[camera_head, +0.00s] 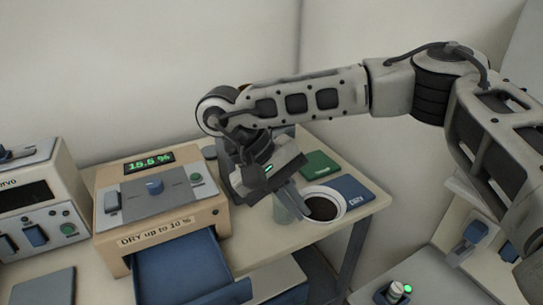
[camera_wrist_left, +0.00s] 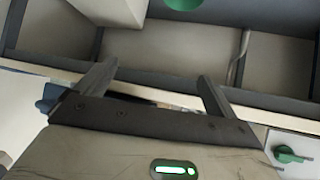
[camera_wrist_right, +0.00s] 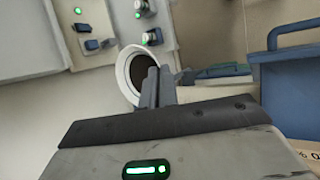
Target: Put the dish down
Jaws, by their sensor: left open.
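A round white dish (camera_head: 323,204) with dark contents is at the right end of the bench in the head view. My right gripper (camera_head: 303,203) reaches down to its left rim. In the right wrist view the fingers (camera_wrist_right: 156,84) are close together on the rim of the dish (camera_wrist_right: 124,74). The dish looks about level and overlaps the blue mat (camera_head: 356,189); whether it touches the surface I cannot tell. My left gripper (camera_wrist_left: 152,85) shows only in the left wrist view, with fingers wide apart and nothing between them.
A green mat (camera_head: 320,164) lies behind the dish. The bench's right edge is close to the dish.

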